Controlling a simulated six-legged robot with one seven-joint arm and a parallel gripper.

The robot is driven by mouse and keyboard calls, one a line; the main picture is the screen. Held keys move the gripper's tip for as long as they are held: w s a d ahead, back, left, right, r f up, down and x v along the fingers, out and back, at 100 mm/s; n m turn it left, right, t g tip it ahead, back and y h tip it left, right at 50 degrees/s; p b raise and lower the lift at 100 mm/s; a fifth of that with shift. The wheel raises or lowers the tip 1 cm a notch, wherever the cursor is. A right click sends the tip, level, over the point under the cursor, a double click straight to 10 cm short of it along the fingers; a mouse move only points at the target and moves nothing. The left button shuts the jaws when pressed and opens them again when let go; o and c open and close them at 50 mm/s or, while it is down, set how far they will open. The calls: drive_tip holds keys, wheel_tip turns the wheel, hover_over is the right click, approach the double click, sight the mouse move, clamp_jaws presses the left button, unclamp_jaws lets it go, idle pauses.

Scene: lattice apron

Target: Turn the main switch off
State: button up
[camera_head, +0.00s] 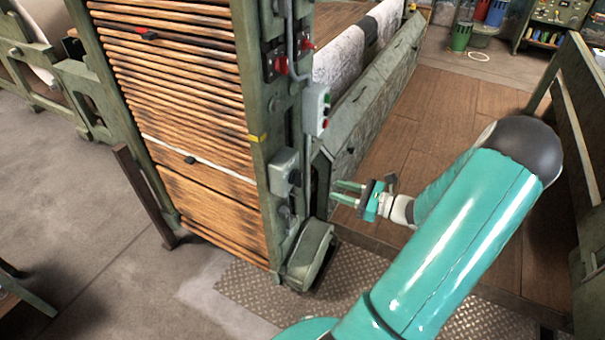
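My teal gripper (337,191) points left toward the green machine post. Its two fingers are apart with nothing between them. On the post is a grey box (285,171) with a part sticking out on its right; it is level with my gripper and to its left. A pale box with green and red buttons (318,110) hangs just above my gripper. I cannot tell which of these is the main switch, and no label is readable.
A slatted wooden panel (190,120) covers the machine's left side. A green foot housing (310,254) stands below the post on a checkered metal plate (245,290). A green side panel (370,110) runs behind. Wooden floor (440,110) is open behind my arm.

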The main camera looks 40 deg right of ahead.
sight(297, 178)
drive_tip(key=w+a+m, duration=0.1)
drive_tip(key=w+a, duration=0.2)
drive_tip(key=w, duration=0.9)
drive_tip(key=shift+w+a+f+t+h, duration=0.2)
drive_tip(key=shift+w+t+h, duration=0.1)
drive_tip(key=shift+t, duration=0.1)
drive_tip(key=shift+c, duration=0.4)
clamp_jaws()
